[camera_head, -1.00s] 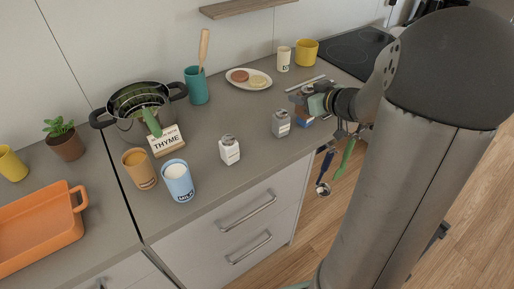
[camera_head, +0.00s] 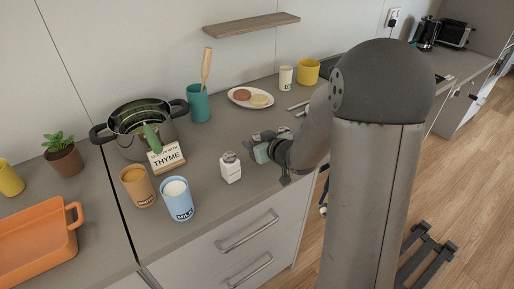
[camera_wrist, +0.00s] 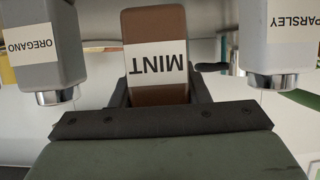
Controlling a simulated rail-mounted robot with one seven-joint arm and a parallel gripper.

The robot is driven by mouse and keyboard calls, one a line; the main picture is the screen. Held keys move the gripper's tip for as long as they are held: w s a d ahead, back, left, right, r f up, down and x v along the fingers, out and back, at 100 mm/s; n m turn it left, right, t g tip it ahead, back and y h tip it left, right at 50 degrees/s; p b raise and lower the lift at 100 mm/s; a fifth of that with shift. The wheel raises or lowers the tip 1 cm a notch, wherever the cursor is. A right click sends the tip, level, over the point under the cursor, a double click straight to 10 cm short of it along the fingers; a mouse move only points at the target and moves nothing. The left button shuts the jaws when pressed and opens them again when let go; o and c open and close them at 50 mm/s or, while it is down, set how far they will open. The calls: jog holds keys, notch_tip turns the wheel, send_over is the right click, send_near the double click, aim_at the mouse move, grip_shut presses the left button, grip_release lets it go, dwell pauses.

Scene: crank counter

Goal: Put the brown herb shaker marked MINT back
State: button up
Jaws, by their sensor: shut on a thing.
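My gripper (camera_wrist: 158,92) is shut on the brown herb shaker (camera_wrist: 155,24), whose white label reads MINT upside down in the wrist view. A grey shaker labelled OREGANO (camera_wrist: 68,50) is left of it and a grey shaker labelled PARSLEY (camera_wrist: 262,50) is right of it, both with silver caps and gaps to the brown one. In the head view my gripper (camera_head: 258,146) is low over the counter, right of a white shaker (camera_head: 231,168). The brown shaker is hidden there. I cannot tell whether its base touches a surface.
A THYME sign (camera_head: 167,158), a blue milk cup (camera_head: 177,199), an orange cup (camera_head: 138,186) and a pot (camera_head: 137,142) stand to the left. A plate (camera_head: 250,98), a teal utensil cup (camera_head: 198,104) and a yellow mug (camera_head: 308,72) are behind. A wall shelf (camera_head: 252,25) is above.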

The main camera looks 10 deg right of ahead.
jog(key=shift+d+f, duration=0.1)
jog(key=shift+f, duration=0.9)
jog(key=shift+f, duration=0.2)
jog(key=o, duration=1)
